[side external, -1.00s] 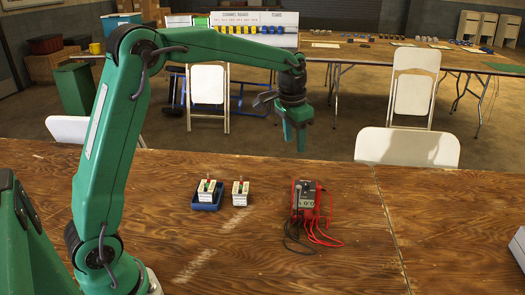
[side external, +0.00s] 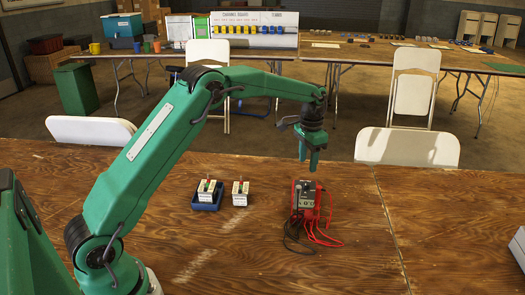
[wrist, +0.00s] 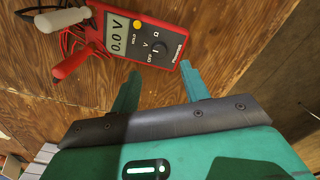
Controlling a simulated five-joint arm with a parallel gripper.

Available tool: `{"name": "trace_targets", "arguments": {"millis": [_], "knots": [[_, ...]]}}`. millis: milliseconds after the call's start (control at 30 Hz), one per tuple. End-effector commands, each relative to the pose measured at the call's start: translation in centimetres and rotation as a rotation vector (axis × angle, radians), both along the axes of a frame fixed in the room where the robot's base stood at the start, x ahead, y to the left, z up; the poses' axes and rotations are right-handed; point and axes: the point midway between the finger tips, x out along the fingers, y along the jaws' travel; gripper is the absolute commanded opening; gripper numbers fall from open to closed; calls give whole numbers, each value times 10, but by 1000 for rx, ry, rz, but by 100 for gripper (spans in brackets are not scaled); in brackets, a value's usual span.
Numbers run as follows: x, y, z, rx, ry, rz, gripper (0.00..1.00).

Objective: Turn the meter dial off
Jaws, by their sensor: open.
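The red multimeter (side external: 305,203) stands on the wooden table, right of centre in the side view. In the wrist view the meter (wrist: 146,40) shows "0.0 V" on its lit display, with a yellow HOLD button. Its dial (wrist: 157,48) has OFF, V and Ω marks around it; I cannot tell exactly where the dial points. My gripper (side external: 309,164) points down, above the meter and apart from it. In the wrist view my gripper (wrist: 160,72) is open and empty, its two fingers apart near the dial end of the meter.
Red and black probe leads (side external: 320,237) lie beside the meter; a red probe (wrist: 72,64) and a white probe (wrist: 62,18) show by it. A blue tray (side external: 204,206) with a white block and a second white block (side external: 240,193) stand left.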

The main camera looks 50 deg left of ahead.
Motion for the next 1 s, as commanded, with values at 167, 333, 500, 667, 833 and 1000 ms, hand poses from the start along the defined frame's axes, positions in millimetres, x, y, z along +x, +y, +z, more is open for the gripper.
{"name": "trace_targets", "arguments": {"millis": [167, 333, 500, 667, 833, 1000], "knots": [[0, 0, -12, 0, 2, 0, 46], [-1, 0, -31, 0, 3, 0, 46], [-1, 0, -52, 0, 2, 0, 46], [-1, 0, -68, 0, 2, 0, 46], [-1, 0, -75, 0, 1, 0, 46], [-1, 0, -76, 0, 0, 0, 46]]}}
